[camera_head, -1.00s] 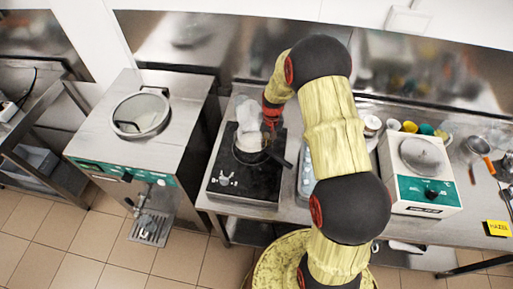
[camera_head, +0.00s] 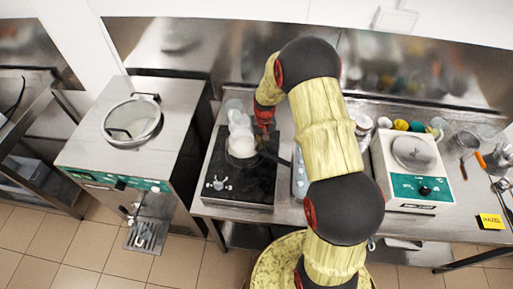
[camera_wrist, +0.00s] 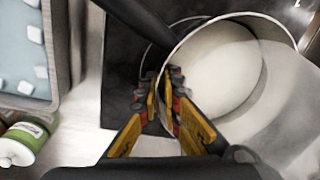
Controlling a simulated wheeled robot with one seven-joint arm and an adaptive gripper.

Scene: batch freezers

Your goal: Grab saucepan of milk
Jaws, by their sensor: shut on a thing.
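The saucepan (camera_wrist: 277,52) fills the upper right of the wrist view, with white milk (camera_wrist: 222,68) inside. Its dark handle (camera_wrist: 138,20) reaches to the upper left. My gripper (camera_wrist: 166,92) is shut on the pan's wall at the rim, near the handle, with one finger on each side of it. In the head view the saucepan (camera_head: 242,148) is over the black cooktop (camera_head: 238,187), with white steam above it. My gripper is at its back right there, partly hidden. I cannot tell whether the pan touches the cooktop.
A batch freezer (camera_head: 85,160) with a round lid stands left, across a gap. A white and green machine (camera_head: 418,190) stands right. A tray with white cubes (camera_wrist: 28,100) and a green-labelled bottle (camera_wrist: 22,143) are near my gripper. A yellow sign (camera_head: 492,222) is far right.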

